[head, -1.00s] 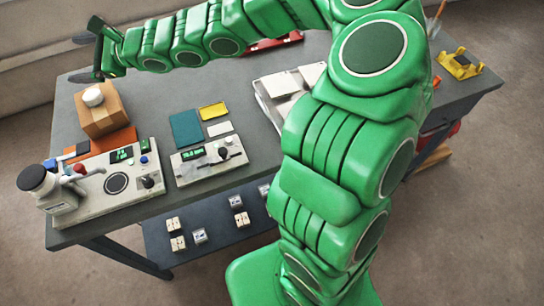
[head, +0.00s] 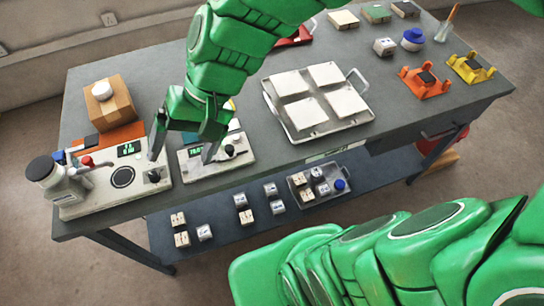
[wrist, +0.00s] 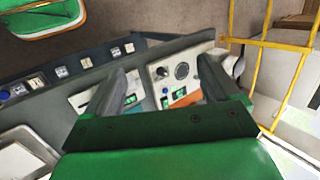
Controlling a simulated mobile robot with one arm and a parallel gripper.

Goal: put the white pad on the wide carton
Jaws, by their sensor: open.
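A brown cardboard carton (head: 110,112) stands at the back left of the table, with a small round white object (head: 101,88) on top. My gripper (head: 181,156) is open and points down over the front left of the table, between and above the two instruments. Its spread fingers also show in the wrist view (wrist: 165,72), with nothing between them. I cannot make out the pad or carton for sure in the wrist view.
A large instrument (head: 90,196) and a smaller one (head: 190,168) stand along the front left edge. A metal tray (head: 294,133) with several pale tiles fills the middle. Orange (head: 424,86) and yellow (head: 470,69) holders sit at right. A lower shelf (head: 220,206) carries small blocks.

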